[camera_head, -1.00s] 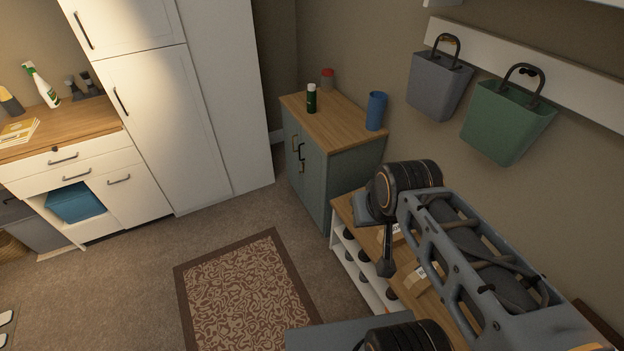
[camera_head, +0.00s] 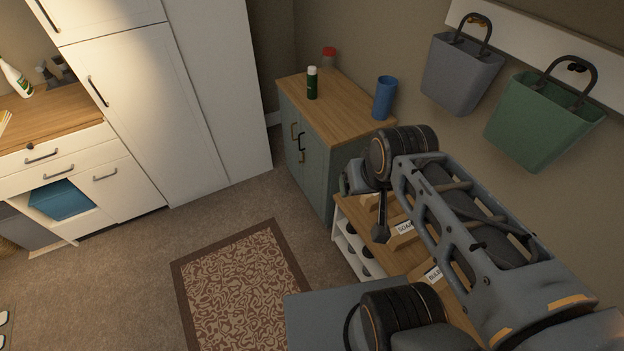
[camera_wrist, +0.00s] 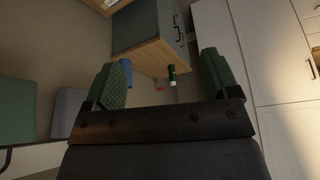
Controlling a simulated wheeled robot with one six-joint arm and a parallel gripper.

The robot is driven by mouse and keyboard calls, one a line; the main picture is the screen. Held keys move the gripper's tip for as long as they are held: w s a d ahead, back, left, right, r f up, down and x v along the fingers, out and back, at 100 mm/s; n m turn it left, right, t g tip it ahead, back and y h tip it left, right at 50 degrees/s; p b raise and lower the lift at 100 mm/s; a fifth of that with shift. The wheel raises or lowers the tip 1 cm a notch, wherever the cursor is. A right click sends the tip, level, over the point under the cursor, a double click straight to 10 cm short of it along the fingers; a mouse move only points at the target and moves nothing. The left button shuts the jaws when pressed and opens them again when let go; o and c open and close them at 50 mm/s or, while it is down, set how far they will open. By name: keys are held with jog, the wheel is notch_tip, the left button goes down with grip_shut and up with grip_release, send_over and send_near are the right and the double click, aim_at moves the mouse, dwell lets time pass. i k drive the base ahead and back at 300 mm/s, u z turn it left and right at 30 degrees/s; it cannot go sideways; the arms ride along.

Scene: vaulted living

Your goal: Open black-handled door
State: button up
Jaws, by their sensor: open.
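A low grey-green cabinet (camera_head: 345,163) with a wooden top stands against the back wall, its front doors shut. A black handle (camera_head: 302,142) is on its front, with brass-coloured handles (camera_head: 294,131) beside it. In the wrist view the cabinet (camera_wrist: 137,27) appears upside down, with a dark handle (camera_wrist: 178,33) at its right side. My gripper (camera_wrist: 165,78) is open and empty, its two green-padded fingers wide apart. It is clear of the handles. In the head view my arm hides most of the gripper.
A dark green bottle (camera_head: 312,84), a red-lidded jar (camera_head: 328,58) and a blue cup (camera_head: 384,98) stand on the cabinet. A low shoe rack (camera_head: 345,238) lies under my arm. White cupboards (camera_head: 150,110) stand left. A patterned rug (camera_head: 245,290) covers clear floor.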

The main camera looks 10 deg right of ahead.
aim_at(317, 166)
jog(key=u, duration=0.4)
jog(key=i, duration=0.7)
jog(key=u, duration=0.55)
jog(key=i, duration=1.2)
jog(key=z, duration=0.2)
